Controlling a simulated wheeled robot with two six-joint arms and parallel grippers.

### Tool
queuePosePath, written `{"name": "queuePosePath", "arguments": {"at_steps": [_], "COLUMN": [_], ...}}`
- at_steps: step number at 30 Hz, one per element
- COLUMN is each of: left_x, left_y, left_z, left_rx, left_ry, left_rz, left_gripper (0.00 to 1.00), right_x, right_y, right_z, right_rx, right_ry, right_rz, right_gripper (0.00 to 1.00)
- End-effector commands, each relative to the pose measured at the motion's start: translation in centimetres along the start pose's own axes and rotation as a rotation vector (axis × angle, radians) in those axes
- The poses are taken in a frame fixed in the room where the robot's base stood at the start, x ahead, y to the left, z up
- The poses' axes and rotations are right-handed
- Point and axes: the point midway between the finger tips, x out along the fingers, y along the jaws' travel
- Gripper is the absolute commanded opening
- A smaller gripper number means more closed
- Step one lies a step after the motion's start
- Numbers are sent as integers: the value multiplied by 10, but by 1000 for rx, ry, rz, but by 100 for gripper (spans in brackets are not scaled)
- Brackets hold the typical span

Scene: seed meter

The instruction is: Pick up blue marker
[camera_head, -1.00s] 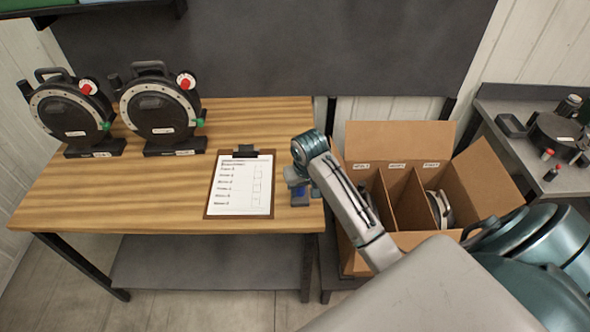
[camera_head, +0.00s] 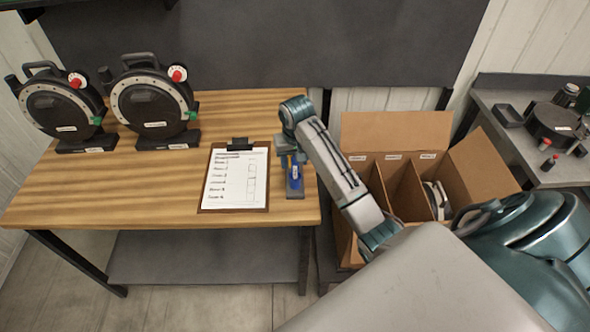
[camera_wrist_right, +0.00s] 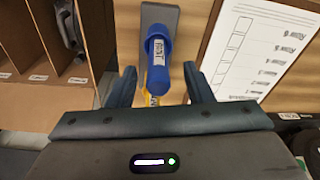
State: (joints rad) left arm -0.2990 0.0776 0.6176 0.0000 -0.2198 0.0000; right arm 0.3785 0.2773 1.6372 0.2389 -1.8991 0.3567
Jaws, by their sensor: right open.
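My right gripper (camera_wrist_right: 160,85) is open, one finger on each side of the marker, with visible room at both sides. My left gripper is not in view.
The clipboard (camera_head: 236,178) lies close left of the holder. Two black seed meters (camera_head: 62,108) (camera_head: 151,103) stand at the back left. A divided cardboard box (camera_head: 410,212) is right of the table, under my right arm. A side bench (camera_head: 498,125) holds dark parts.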

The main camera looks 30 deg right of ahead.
Motion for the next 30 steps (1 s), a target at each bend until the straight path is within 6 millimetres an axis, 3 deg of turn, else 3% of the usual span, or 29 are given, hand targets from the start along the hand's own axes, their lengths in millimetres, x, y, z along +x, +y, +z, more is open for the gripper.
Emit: {"name": "queuePosePath", "arguments": {"at_steps": [5,10,17,24,30], "left_x": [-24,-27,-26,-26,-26], "left_y": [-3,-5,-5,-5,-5], "left_z": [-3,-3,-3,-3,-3], "left_rx": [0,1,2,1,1], "left_ry": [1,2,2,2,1], "left_rz": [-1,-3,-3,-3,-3], "left_gripper": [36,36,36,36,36], "right_x": [21,42,45,44,44], "right_y": [3,2,2,2,2], "right_z": [2,2,1,1,1], "right_rx": [0,0,-1,0,0], "right_ry": [-6,-4,-1,-1,-1], "right_rz": [1,1,0,0,0], "right_gripper": [47,47,47,3,0]}}
